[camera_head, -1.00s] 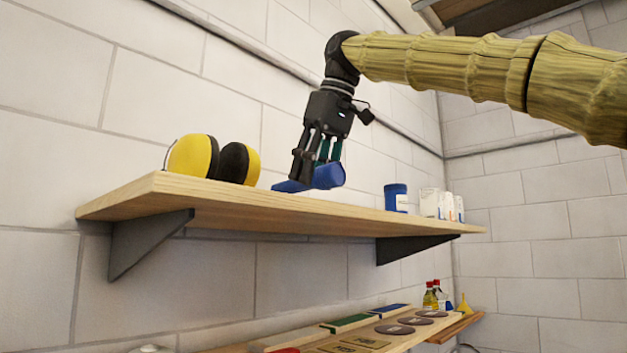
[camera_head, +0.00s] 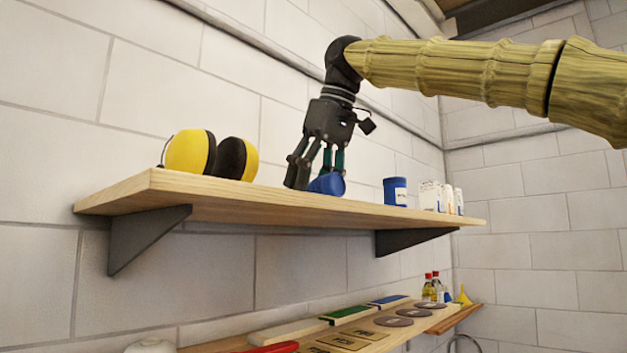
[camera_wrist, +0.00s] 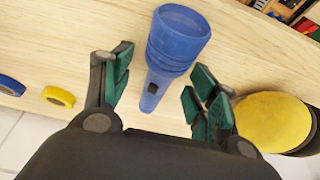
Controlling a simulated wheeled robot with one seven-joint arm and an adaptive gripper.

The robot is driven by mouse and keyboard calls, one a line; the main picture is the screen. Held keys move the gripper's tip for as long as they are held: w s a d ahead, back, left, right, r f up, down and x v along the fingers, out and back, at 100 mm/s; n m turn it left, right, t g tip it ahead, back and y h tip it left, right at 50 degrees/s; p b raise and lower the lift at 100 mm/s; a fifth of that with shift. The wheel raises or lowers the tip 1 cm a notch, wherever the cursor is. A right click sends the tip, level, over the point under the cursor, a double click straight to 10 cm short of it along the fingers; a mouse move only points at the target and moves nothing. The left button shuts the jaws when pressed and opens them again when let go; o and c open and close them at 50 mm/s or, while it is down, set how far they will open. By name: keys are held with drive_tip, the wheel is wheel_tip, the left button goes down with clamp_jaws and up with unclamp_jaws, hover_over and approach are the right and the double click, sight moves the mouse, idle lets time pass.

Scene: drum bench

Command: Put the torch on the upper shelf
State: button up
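The blue torch (camera_head: 328,184) is on the upper shelf (camera_head: 285,203), close to the front edge, in the head view. In the wrist view the torch (camera_wrist: 170,55) lies on the pale wood with its wide head away from my gripper and its handle between the fingers. My gripper (camera_wrist: 162,88) is open, with a gap on each side of the handle. In the head view my gripper (camera_head: 315,172) points down at the torch, and a finger hides part of the handle.
Yellow and black ear defenders (camera_head: 205,156) sit left of the torch, also close beside my fingers in the wrist view (camera_wrist: 272,122). A blue tub (camera_head: 395,191) and white containers (camera_head: 438,197) stand to the right. A yellow roll (camera_wrist: 58,97) lies on the wood. The wall is behind.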

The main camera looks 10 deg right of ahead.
drive_tip(key=shift+r, duration=0.1)
drive_tip(key=v, duration=1.2)
drive_tip(key=shift+b, duration=0.45)
drive_tip(key=shift+a, duration=0.15)
idle(1.1)
